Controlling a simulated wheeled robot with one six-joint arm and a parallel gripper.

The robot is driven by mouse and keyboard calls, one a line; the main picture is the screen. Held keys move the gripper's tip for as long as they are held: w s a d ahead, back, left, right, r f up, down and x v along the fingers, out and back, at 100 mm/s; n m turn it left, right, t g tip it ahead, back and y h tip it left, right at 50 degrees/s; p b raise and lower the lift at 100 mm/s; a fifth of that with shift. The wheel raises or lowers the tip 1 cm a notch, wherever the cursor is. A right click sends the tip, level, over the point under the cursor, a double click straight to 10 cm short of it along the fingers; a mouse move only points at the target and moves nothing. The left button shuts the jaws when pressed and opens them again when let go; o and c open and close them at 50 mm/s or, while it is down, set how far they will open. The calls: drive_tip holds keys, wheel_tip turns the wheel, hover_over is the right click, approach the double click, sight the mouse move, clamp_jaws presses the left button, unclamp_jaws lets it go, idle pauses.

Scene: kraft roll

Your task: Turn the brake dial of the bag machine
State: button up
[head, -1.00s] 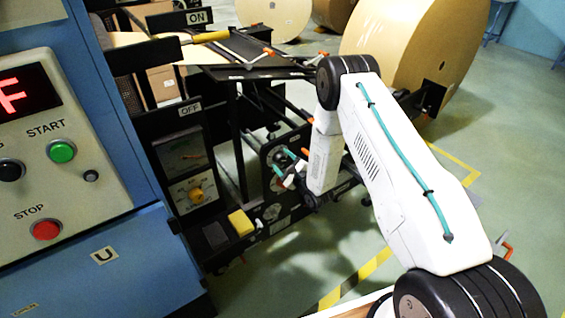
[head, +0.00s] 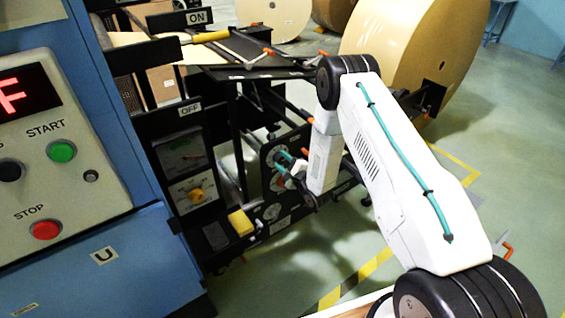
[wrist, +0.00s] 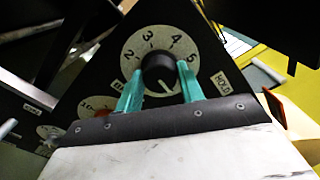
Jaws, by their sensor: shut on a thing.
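The brake dial is a black round knob (wrist: 158,68) on a pale disc (wrist: 127,56) marked with numbers 2 to 5, in the wrist view. A white pointer mark shows at the knob's lower edge, towards the lower right. My gripper (wrist: 158,71) has its green fingers on both sides of the knob and is shut on it. In the head view my gripper (head: 283,162) reaches the black side plate of the bag machine, with the knob mostly hidden by the fingers and wrist.
A HOLD label (wrist: 220,78) sits right of the disc. Other small dials (wrist: 97,105) are lower left. A yellow knob (head: 196,194) is on the machine's nearer panel. The control box has a green START button (head: 62,151) and a red STOP button (head: 46,229). A large paper roll (head: 410,60) stands behind.

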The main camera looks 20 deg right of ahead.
drive_tip(key=n, duration=0.4)
drive_tip(key=shift+n, duration=0.3)
drive_tip(key=n, duration=0.3)
drive_tip(key=shift+n, duration=0.3)
drive_tip(key=n, duration=0.4)
drive_tip(key=shift+n, duration=0.3)
drive_tip(key=n, duration=0.4)
drive_tip(key=shift+n, duration=0.3)
drive_tip(key=n, duration=0.3)
drive_tip(key=shift+n, duration=0.3)
drive_tip(key=n, duration=0.3)
drive_tip(key=shift+n, duration=0.3)
drive_tip(key=n, duration=0.4)
drive_tip(key=shift+n, duration=1.8)
